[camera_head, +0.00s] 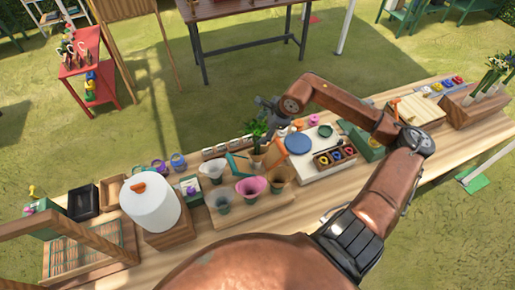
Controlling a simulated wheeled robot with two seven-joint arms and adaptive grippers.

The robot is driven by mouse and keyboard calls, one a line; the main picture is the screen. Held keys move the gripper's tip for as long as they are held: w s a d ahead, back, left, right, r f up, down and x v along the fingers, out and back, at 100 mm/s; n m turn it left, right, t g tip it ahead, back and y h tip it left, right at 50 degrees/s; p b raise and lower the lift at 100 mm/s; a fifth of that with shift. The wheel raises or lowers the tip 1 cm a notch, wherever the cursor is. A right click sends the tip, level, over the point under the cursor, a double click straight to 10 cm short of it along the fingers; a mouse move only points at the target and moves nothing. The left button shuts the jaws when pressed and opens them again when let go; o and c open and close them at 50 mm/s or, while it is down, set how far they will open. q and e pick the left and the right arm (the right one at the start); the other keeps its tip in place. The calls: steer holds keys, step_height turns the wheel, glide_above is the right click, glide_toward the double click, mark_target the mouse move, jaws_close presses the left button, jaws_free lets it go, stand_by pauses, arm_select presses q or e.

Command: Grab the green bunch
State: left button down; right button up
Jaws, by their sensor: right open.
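A small bunch of green leaves (257,130) stands upright near the middle of the wooden table, behind the row of pots. My right gripper (267,110) is open, just above and to the right of these leaves. I cannot tell whether its fingers touch them. Another green bunch with white stems (495,72) stands in a wooden holder at the far right, away from my gripper. My left gripper is not in view.
Green, pink and brown pots (252,186) stand in front of the leaves. A white board with a blue disc (299,143) lies to the right. My right arm crosses the table's right half.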

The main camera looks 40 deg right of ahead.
steer(key=x, duration=0.4)
steer(key=shift+s+f+p, duration=0.1)
steer(key=shift+s+p, duration=0.05)
steer(key=shift+p, duration=0.15)
steer(key=shift+c, duration=0.4)
jaws_close()
